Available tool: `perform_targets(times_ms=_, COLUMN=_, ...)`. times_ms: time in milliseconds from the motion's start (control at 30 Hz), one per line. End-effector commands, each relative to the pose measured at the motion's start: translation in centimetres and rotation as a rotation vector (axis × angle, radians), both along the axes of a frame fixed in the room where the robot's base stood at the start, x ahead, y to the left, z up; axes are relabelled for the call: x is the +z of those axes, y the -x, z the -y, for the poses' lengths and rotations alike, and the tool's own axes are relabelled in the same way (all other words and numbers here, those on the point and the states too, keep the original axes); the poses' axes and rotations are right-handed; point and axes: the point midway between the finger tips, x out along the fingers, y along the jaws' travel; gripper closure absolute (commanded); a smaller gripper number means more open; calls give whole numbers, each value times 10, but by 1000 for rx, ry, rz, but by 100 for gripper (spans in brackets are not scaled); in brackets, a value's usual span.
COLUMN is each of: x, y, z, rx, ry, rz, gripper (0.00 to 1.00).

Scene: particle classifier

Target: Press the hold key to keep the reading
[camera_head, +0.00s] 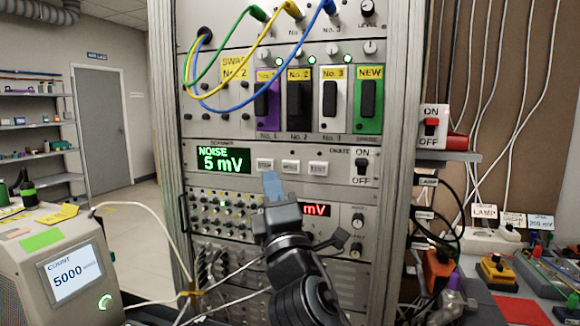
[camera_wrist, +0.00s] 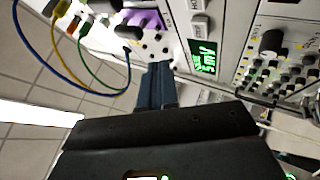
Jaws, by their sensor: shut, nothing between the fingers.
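The noise unit in the rack has a green display (camera_head: 223,160) reading "NOISE 5 mV". Right of it are three small pale keys: a left key (camera_head: 264,164), a middle key (camera_head: 290,166) and a right key (camera_head: 318,168). Their lettering is too small to read surely, so I cannot tell which is hold. My gripper (camera_head: 271,182) is shut and empty, its blue-grey fingertips just below the left key in the picture. Contact with the panel cannot be told. In the wrist view the shut fingers (camera_wrist: 157,85) point toward the rack, left of the green display (camera_wrist: 203,57).
An ON/OFF rocker (camera_head: 362,166) is right of the keys. A red display (camera_head: 317,210) sits lower, partly behind my gripper. Colored switches and looping cables (camera_head: 240,105) are above. A counter (camera_head: 72,275) reading 5000 stands left; a cluttered bench (camera_head: 520,310) is right.

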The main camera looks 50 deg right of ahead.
Motion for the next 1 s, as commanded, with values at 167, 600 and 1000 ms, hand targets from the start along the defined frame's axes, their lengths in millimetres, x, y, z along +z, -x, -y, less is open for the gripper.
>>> perform_targets(times_ms=167, x=2, y=-8, z=24, rx=-2, ry=-2, rz=-1, gripper=100)
perform_targets(times_ms=600, x=1, y=-23, z=66, rx=0, ry=-2, rz=0, gripper=100)
perform_targets(times_ms=1000, x=0, y=-25, z=70, rx=1, ry=-2, rz=0, gripper=100)
